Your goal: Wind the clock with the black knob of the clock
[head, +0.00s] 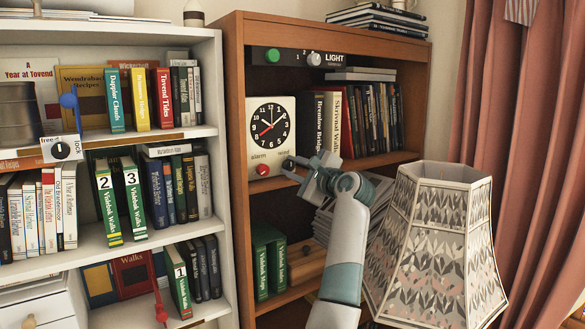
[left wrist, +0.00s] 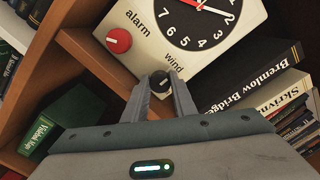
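The clock (head: 271,135) has a white case and a black dial, and stands on a shelf of the brown bookcase. Its red knob (head: 263,170), labelled alarm, is at lower left. The black knob (left wrist: 160,82), labelled wind, is at the clock's lower right. My left gripper (head: 295,165) is in front of that corner and largely covers the knob in the head view. In the left wrist view its two fingers (left wrist: 160,88) stand one on each side of the black knob, which fills the gap between their tips. The right gripper is not in view.
Black books (head: 322,125) stand close to the clock's right. A patterned lampshade (head: 435,240) is near my arm at lower right. Green books (head: 268,262) are on the shelf below. A white bookcase (head: 215,90) stands on the left.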

